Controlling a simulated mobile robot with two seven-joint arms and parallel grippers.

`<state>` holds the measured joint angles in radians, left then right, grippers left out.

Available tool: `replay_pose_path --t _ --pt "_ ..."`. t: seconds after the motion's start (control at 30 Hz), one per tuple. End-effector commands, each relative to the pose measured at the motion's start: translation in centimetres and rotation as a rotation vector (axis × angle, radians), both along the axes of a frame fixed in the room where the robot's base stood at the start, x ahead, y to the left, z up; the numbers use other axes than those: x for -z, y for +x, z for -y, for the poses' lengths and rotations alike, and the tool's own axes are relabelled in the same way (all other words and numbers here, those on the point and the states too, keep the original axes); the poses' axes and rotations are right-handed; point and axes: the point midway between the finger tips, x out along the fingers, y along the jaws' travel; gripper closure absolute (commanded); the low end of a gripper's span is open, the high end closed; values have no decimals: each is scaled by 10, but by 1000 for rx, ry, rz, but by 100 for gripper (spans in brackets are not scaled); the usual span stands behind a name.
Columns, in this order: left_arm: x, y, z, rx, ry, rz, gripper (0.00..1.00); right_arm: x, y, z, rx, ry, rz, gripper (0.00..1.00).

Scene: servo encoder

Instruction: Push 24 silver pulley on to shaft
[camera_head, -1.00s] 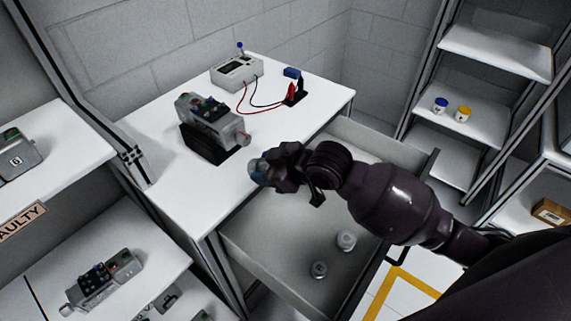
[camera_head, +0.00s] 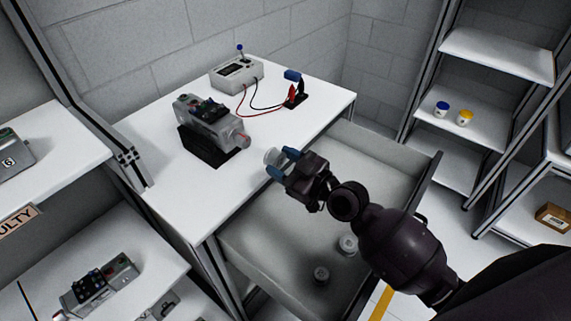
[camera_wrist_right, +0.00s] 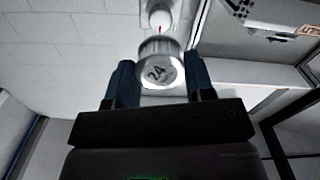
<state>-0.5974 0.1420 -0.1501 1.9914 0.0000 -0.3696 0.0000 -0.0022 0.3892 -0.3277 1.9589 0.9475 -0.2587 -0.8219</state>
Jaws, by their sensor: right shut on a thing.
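My right gripper (camera_head: 281,164) is shut on the silver pulley (camera_head: 272,156) above the front edge of the white table. In the right wrist view the pulley (camera_wrist_right: 160,66) shows the number 24 and sits between the two blue fingers of my gripper (camera_wrist_right: 161,84). The grey servo motor (camera_head: 211,122) rests in a black holder (camera_head: 205,149) on the table. Its shaft end (camera_head: 243,139) points right, toward the pulley, with a gap between them. A shaft tip with a red mark (camera_wrist_right: 159,20) shows beyond the pulley in the right wrist view. My left gripper is out of view.
An open drawer (camera_head: 262,232) below my right arm holds two silver pulleys (camera_head: 347,244) (camera_head: 321,274). A grey meter (camera_head: 236,72) with red and black leads stands at the back of the table (camera_head: 160,135). Shelves flank both sides.

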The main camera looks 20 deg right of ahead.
Motion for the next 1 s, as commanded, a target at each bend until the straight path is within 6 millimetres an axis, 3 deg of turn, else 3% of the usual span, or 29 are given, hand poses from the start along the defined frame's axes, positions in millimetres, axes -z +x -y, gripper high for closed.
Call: replay_pose_path --t 1.0 --pt "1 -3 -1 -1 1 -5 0 0 48 -32 -1 1 -2 82"
